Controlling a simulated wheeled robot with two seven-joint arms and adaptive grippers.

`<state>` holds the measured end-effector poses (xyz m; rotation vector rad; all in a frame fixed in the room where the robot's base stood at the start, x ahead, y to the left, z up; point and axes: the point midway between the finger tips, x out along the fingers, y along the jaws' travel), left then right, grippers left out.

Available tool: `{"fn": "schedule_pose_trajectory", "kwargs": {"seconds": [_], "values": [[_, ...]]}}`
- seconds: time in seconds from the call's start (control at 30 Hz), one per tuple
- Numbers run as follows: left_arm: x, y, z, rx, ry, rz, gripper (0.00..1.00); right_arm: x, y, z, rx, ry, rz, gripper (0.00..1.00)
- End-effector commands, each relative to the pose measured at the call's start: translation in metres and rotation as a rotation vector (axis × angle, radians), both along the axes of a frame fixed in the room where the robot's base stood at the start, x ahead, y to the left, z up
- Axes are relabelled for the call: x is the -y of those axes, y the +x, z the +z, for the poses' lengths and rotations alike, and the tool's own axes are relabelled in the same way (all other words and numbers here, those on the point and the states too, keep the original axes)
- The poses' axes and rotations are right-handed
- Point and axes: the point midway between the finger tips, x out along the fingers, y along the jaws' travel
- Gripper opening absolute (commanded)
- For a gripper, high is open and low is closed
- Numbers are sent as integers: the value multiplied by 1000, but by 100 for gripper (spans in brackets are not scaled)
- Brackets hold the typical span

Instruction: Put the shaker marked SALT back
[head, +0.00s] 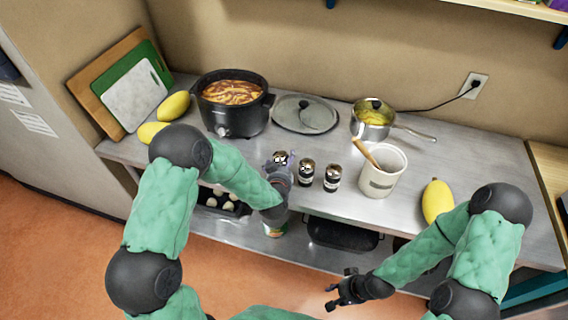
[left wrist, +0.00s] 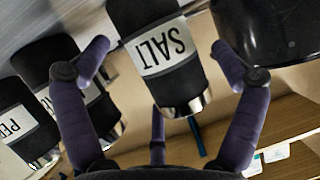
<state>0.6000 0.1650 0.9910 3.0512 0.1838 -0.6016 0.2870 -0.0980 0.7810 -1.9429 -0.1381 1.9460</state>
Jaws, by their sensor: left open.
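The shaker marked SALT (left wrist: 155,55) is dark with a white label and a shiny metal end. In the left wrist view it stands between the spread fingers of my left gripper (left wrist: 160,75), its lettering upside down. In the head view my left gripper (head: 281,160) is at the counter, left of two similar shakers, and largely hides the SALT shaker. Those two are a middle shaker (head: 306,172) and a right shaker (head: 332,178). A label starting "PE" shows on a shaker (left wrist: 25,110) in the wrist view. My right gripper (head: 343,289) is open and empty, in front of the counter.
A black slow cooker (head: 238,119) of stew, a glass lid (head: 304,113), a saucepan (head: 372,125) and a white crock (head: 381,176) with a wooden spoon surround the shakers. A yellow fruit (head: 437,201) lies at right. A lower shelf holds a black tray (head: 342,235).

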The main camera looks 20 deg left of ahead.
Motion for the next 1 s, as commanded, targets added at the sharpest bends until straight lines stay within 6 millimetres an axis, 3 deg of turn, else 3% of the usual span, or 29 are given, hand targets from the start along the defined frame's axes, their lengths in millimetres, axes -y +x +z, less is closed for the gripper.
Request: {"fn": "schedule_pose_trajectory", "kwargs": {"seconds": [0.4, 0.7, 0.87, 1.0], "values": [[9, -74, 31, -1, 0, -2, 95, 0, 0, 9, 0, 0, 0, 40], [12, -100, 40, -5, -2, -1, 95, 0, 0, 11, 0, 0, 0, 40], [16, -108, 13, -94, -39, -26, 95, 0, 0, 11, 0, 0, 0, 40], [24, -126, -38, -272, -120, -65, 95, 0, 0, 11, 0, 0, 0, 40]]}}
